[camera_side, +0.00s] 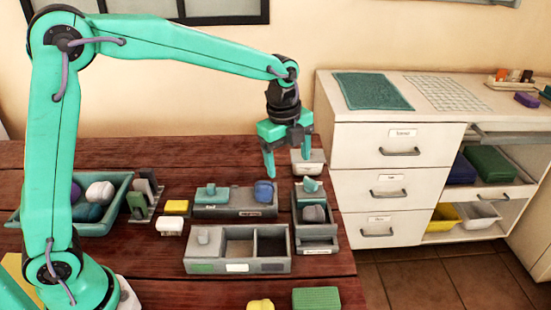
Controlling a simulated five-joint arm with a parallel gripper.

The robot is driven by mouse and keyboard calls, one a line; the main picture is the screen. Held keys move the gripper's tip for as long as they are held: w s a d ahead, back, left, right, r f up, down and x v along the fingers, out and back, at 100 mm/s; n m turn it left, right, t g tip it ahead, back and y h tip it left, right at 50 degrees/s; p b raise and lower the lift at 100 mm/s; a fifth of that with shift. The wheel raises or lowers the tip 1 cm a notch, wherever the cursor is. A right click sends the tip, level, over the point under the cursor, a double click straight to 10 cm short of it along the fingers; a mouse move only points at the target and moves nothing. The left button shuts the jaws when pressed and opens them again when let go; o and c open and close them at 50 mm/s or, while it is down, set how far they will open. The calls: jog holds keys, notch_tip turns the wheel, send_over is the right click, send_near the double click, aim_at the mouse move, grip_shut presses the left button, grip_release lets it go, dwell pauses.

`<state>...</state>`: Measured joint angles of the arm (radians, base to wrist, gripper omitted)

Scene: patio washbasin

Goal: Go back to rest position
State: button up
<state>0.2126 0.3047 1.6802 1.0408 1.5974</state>
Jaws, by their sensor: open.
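My gripper (288,168) hangs pointing down from the end of my teal arm, over the right part of the dark red wooden table (130,265). Its two fingers are apart, and I see nothing between them. It is above the table, behind and above a grey tray (210,211) that holds a teal piece (210,192) and a blue piece (265,191). A small whitish box (308,166) is just to the right of the fingertips. The arm is stretched out from its base at the lower left.
A grey three-part tray (270,265) and a narrow grey tray (317,232) stand in front. A teal bin (117,205) with rounded pieces is at left, beside a grey rack (141,208). A white drawer cabinet (390,165) stands right of the table.

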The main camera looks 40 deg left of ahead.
jog(key=s+a+r+n+t, duration=0.1)
jog(key=s+a+r+n, duration=0.2)
jog(key=s+n, duration=0.25)
jog(key=s+a+r+n+t, duration=0.1)
jog(key=s+a+r+n, duration=0.25)
jog(key=s+n, duration=0.2)
jog(key=s+a+n+t, duration=0.1)
jog(key=s+n, duration=0.4)
jog(key=s, duration=0.1)
jog(key=s+a+f+n+t, duration=0.1)
jog(key=s+a+n, duration=0.1)
jog(key=s+n, duration=0.2)
jog(key=s, duration=0.3)
jog(key=shift+a+n, duration=0.25)
jog(key=shift+n, duration=0.15)
